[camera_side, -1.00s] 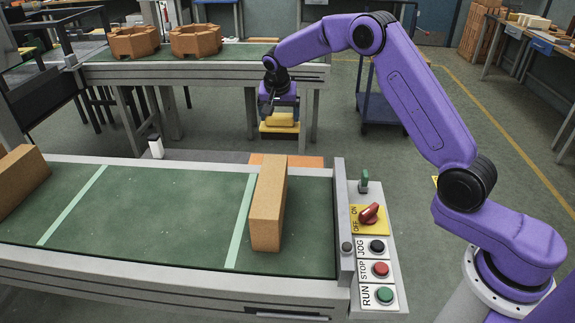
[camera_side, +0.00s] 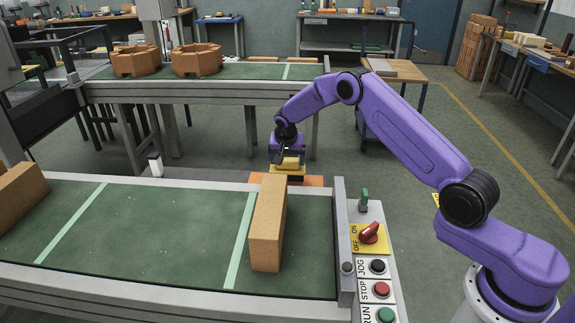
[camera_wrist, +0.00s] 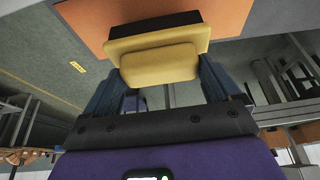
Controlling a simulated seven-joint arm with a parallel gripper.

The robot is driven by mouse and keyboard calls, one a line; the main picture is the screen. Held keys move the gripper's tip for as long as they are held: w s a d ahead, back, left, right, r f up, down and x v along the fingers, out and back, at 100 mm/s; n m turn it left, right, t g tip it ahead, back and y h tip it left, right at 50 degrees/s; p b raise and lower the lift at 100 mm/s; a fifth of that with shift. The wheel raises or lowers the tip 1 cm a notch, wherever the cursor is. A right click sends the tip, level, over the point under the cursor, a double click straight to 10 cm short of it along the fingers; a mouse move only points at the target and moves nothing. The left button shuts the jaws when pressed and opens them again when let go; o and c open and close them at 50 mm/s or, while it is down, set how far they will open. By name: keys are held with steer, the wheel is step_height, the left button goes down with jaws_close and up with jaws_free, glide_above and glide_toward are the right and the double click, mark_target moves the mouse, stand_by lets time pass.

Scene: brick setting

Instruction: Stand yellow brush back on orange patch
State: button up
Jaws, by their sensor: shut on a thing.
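The yellow brush (camera_side: 289,165) is held in my gripper (camera_side: 287,158), beyond the near conveyor in the side view. It also shows in the wrist view (camera_wrist: 160,66), with its yellow grip between the two dark fingers of my gripper (camera_wrist: 160,88) and its dark bristles on the far side. The orange patch (camera_side: 314,181) is behind the conveyor's back edge, partly hidden by the conveyor and the brick on it. In the wrist view the orange patch (camera_wrist: 90,22) spreads out beyond the bristles. I cannot tell whether the bristles touch the patch.
A tan brick (camera_side: 267,225) stands on the near green conveyor (camera_side: 150,240), close in front of the patch. Another brick (camera_side: 20,195) is at the conveyor's left. A control panel (camera_side: 372,265) is at its right end. Orange-brown hollow blocks (camera_side: 197,60) stand on the back conveyor.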

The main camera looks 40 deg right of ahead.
mark_target(288, 169)
steer(key=shift+f, duration=1.15)
steer(key=shift+f, duration=0.1)
steer(key=o, duration=0.7)
